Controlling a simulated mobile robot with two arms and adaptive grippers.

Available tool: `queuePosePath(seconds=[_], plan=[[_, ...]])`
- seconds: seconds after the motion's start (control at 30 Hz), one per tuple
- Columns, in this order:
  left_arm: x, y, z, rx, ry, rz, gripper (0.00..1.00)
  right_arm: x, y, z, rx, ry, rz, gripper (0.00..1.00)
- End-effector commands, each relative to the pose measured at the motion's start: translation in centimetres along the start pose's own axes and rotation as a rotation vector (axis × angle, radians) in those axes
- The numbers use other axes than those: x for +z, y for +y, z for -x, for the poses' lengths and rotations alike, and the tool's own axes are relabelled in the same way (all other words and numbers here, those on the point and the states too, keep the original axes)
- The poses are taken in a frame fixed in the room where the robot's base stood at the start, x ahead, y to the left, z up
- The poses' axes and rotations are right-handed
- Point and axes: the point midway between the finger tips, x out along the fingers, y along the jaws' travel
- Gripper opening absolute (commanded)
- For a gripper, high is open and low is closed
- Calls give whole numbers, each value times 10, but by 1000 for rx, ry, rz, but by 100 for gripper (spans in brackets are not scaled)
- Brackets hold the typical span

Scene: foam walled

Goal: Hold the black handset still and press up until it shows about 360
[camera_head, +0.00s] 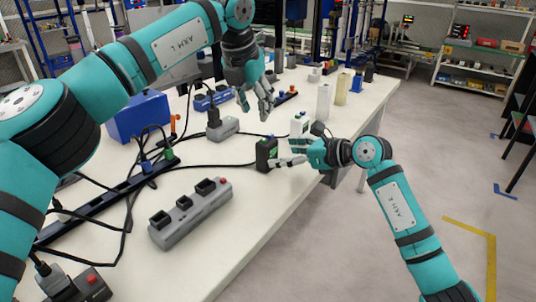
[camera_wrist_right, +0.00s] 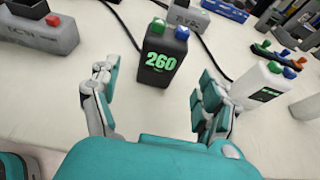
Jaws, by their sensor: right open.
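The black handset (camera_head: 266,155) stands upright on the white table near its front edge. In the right wrist view the handset (camera_wrist_right: 163,62) shows a green 260 on its face, with a green button (camera_wrist_right: 158,25) and a blue button (camera_wrist_right: 182,32) on top. My right gripper (camera_head: 284,162) is open and empty beside it; in its wrist view the fingers (camera_wrist_right: 158,105) are spread wide, with the handset beyond and between them. My left gripper (camera_head: 257,108) hangs above the table behind the handset, its fingers apart and nothing visible between them.
A white handset (camera_head: 299,125) stands just behind my right gripper; it also shows in the wrist view (camera_wrist_right: 262,85). A grey power strip (camera_head: 190,212) lies front left, with black cables around. A grey socket box (camera_head: 222,130) and blue case (camera_head: 138,117) are farther back.

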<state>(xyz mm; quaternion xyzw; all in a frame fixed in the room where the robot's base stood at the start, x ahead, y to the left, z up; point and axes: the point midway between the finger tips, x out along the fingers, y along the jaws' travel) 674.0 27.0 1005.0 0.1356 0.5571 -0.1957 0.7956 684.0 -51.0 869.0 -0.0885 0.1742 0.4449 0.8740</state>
Motion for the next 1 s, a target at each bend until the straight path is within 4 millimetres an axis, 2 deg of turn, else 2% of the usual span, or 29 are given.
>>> queuePosePath(seconds=[0.1, 0.33, 0.5, 0.77, 0.8, 1.0], plan=[[0, 0, 0, 0, 0, 0, 38, 1, 1, -24, 3, -2, -2, 79], [0, 0, 0, 0, 0, 0, 38, 1, 1, -56, 2, -2, -1, 79], [0, 0, 0, 0, 0, 0, 38, 0, 1, -66, 1, 0, 0, 79], [0, 0, 0, 0, 0, 0, 38, 0, 0, -68, 0, 0, 1, 79], [0, 0, 0, 0, 0, 0, 38, 0, 0, -68, 0, 0, 1, 78], [0, 0, 0, 0, 0, 0, 38, 0, 0, -68, 1, 0, 0, 51]])
